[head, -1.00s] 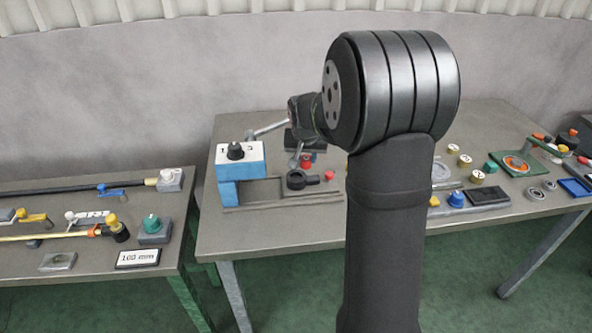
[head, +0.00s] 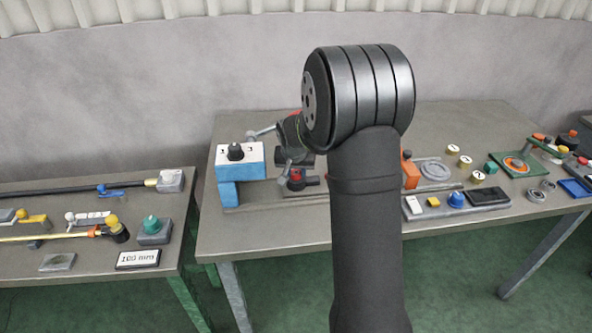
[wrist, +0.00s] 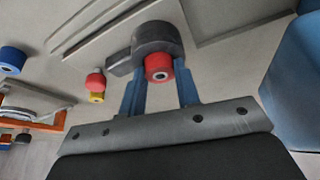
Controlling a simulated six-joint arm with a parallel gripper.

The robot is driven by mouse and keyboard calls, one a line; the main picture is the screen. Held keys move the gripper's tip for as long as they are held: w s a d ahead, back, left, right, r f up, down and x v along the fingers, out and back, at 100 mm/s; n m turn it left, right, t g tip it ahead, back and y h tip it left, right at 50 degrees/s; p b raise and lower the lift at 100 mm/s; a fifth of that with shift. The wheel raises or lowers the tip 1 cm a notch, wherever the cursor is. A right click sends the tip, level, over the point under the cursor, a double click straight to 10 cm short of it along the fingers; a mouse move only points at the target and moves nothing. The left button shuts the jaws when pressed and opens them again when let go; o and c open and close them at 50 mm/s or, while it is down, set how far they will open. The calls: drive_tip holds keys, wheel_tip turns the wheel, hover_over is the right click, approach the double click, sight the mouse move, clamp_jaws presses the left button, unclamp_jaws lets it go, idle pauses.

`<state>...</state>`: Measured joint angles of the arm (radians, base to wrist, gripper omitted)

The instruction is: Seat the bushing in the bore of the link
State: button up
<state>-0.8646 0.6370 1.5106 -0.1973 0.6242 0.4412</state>
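The bushing (wrist: 157,68) is a short red cylinder with a pale hole in its end. In the wrist view it sits between the two blue fingertips of my gripper (wrist: 159,78), which look closed against its sides. The link (wrist: 158,36) is a dark grey part with a round end, directly beyond the bushing, and a short arm pointing left. The bushing overlaps its near edge, and the bore is hidden. In the head view, my gripper (head: 295,165) is low over the link (head: 312,182), with red showing at the round end. I cannot tell whether bushing and link touch.
A blue fixture with a white top (head: 240,158) stands left of the link and looms at right in the wrist view (wrist: 297,75). A red and a yellow piece (wrist: 96,88) lie near the link's arm. Several knobs and parts fill the table's right side.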

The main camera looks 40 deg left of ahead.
sight(296, 174)
drive_tip(key=o, duration=0.4)
drive_tip(key=v, duration=1.2)
drive_tip(key=shift+r, duration=0.2)
drive_tip(key=shift+w, duration=0.1)
drive_tip(key=x, duration=1.2)
drive_tip(key=shift+f, duration=0.3)
wheel_tip(296, 174, up, 3)
drive_tip(key=shift+f, duration=0.2)
drive_tip(key=shift+r, duration=0.55)
